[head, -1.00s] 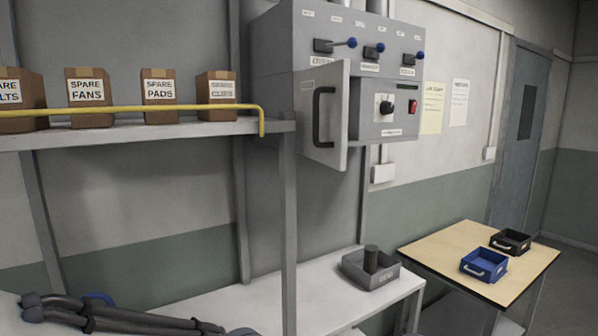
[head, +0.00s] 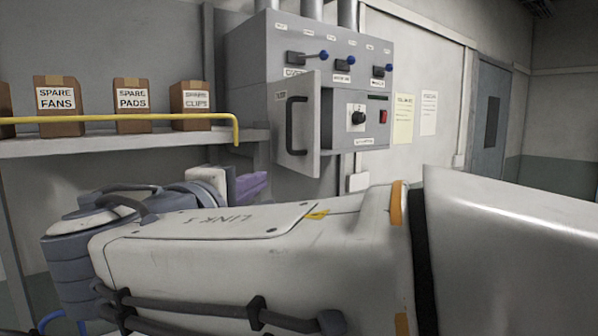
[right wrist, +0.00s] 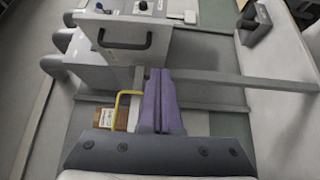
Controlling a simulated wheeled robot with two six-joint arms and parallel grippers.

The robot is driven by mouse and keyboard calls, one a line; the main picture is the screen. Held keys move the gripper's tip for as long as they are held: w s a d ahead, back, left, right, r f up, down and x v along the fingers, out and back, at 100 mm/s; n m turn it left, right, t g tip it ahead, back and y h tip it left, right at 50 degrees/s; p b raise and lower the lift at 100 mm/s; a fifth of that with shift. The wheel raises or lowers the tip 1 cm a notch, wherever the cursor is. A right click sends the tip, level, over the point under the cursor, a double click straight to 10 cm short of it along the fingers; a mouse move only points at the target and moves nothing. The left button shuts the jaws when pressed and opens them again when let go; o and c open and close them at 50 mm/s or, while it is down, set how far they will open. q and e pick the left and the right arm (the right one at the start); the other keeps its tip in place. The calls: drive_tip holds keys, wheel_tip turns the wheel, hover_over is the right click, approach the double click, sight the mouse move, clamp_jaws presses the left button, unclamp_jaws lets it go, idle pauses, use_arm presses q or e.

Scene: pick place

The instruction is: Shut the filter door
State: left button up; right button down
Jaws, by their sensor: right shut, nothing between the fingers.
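The filter door (head: 299,130) is a grey panel with a black handle (head: 291,126). It stands swung open from the lower left of the grey wall cabinet (head: 257,85). The door and its handle also show in the right wrist view (right wrist: 148,32). My right gripper has purple fingers (head: 251,185), partly hidden behind my arm in the head view, below and left of the door. In the right wrist view the fingers (right wrist: 159,88) are together and empty, apart from the door. My left gripper is not in view.
A shelf (head: 60,146) with a yellow rail (head: 150,117) and several boxes stands left of the door. Blue-knobbed levers (head: 346,60) and a red switch (head: 383,116) are on the cabinet.

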drive_tip(key=p, duration=0.4)
approach(306, 166)
drive_tip(key=w+a, duration=0.2)
drive_tip(key=w, duration=0.1)
drive_tip(key=w+d+p, duration=0.2)
drive_tip(key=d, duration=0.1)
drive_tip(key=shift+d+r, duration=0.1)
drive_tip(key=shift+r, duration=0.1)
drive_tip(key=shift+w+d+f, duration=0.15)
drive_tip(key=shift+w+d, duration=0.05)
drive_tip(key=shift+d, duration=0.15)
